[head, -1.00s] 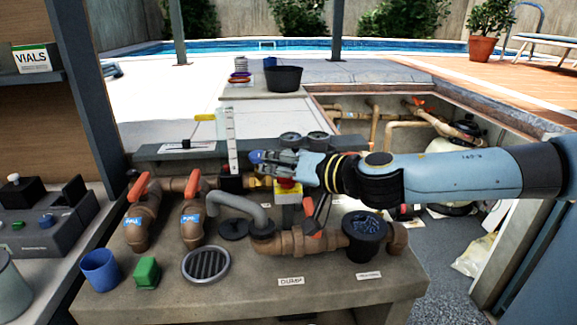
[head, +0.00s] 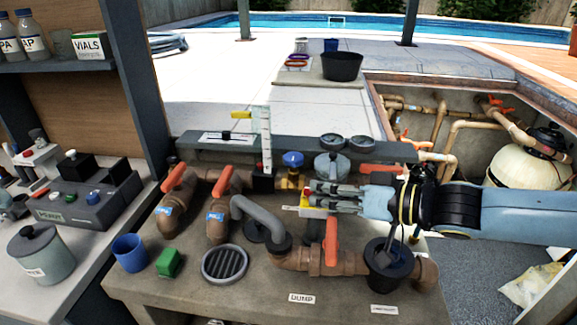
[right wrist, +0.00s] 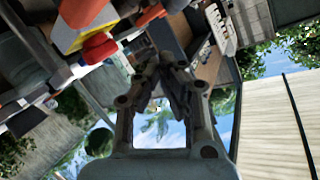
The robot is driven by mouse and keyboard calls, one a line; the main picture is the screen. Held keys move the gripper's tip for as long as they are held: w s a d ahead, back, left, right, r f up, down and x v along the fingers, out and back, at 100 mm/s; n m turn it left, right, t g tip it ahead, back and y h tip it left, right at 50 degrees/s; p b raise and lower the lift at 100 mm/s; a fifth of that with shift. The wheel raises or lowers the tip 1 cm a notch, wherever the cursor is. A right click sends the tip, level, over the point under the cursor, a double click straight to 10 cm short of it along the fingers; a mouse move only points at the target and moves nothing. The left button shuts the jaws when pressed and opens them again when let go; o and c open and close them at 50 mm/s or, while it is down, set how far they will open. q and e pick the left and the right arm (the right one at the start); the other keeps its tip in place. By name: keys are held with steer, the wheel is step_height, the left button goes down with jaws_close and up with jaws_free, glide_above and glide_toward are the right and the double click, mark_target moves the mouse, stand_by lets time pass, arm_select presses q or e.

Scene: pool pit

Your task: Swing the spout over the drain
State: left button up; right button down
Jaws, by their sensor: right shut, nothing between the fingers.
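The grey bent spout (head: 262,216) rises from a collar on the brown pipe on the bench. Its free end points left, near the second orange-handled valve. The round slotted drain (head: 225,264) lies in front of the spout, and the spout's end is not above it. My right gripper (head: 312,196) is shut and empty, right of the spout and apart from it, beside a yellow box with a red button (head: 303,203). The shut fingers also show in the right wrist view (right wrist: 160,72), with the yellow box (right wrist: 86,22) at upper left. My left gripper is not in view.
A blue valve knob (head: 292,160) stands just behind my gripper's tips. An upright orange lever (head: 331,240) and a black strainer pot (head: 385,268) are nearer the front right. A blue cup (head: 130,252) and green block (head: 169,262) stand left of the drain.

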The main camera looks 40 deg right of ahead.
arm_select(q)
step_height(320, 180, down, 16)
steer(key=b, duration=1.6)
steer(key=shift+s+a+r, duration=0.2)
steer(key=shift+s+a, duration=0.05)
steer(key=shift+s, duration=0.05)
arm_select(e)
steer(key=w+a+f+m, duration=0.1)
steer(key=w+a+f, duration=0.2)
steer(key=w, duration=0.7)
steer(key=shift+w+a+m+t, duration=0.15)
steer(key=shift+a+m+t, duration=0.2)
steer(key=shift+a, duration=0.65)
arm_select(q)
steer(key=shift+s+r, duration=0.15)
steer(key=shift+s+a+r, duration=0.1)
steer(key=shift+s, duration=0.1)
arm_select(e)
steer(key=shift+a+n, duration=0.15)
steer(key=shift+n, duration=0.3)
